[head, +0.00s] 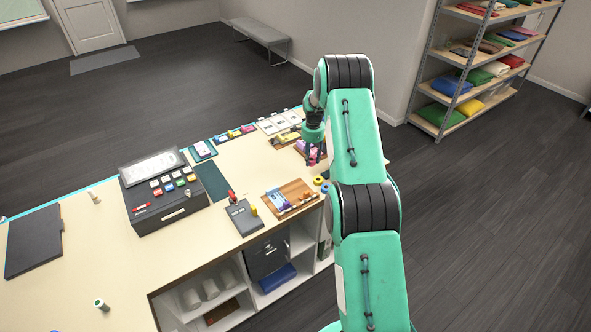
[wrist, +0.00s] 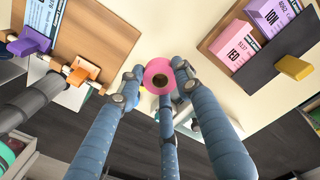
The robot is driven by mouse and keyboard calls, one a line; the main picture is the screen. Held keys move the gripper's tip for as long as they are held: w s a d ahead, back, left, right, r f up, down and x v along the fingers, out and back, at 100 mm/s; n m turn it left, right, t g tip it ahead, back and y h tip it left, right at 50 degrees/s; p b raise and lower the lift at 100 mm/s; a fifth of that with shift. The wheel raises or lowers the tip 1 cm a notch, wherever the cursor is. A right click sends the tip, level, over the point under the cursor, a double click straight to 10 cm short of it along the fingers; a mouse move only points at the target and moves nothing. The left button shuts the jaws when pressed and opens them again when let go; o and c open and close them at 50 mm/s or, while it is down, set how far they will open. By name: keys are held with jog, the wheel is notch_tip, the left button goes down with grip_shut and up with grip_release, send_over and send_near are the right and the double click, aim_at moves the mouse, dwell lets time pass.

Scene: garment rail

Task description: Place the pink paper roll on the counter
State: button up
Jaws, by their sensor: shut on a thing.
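The pink paper roll (wrist: 159,76) is between my fingertips in the wrist view, with its dark core facing the camera. My gripper (wrist: 162,88) has three blue-grey fingers, shut on the roll. The roll is over the front edge of the pale counter (wrist: 185,25); I cannot tell whether it touches the top. In the head view my gripper (head: 314,160) is low over the right end of the counter (head: 240,163), partly behind my arm. The roll is not clearly told apart there.
Yellow (head: 318,180) and blue (head: 326,188) rolls stand near the counter's front edge. A wooden tray with tags (head: 291,198) lies left of them. A board with pink and purple tags (wrist: 222,38) lies on the other side. A black cash register (head: 163,190) stands further left.

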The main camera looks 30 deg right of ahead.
aim_at(311, 159)
jog(key=shift+f, duration=1.9)
jog(key=shift+f+p, duration=0.15)
jog(key=shift+p, duration=0.15)
jog(key=shift+f+p, duration=0.3)
jog(key=shift+f, duration=1.65)
jog(key=shift+f, duration=0.15)
jog(key=o, duration=1)
jog(key=shift+r+b, duration=1)
jog(key=shift+r, duration=5.15)
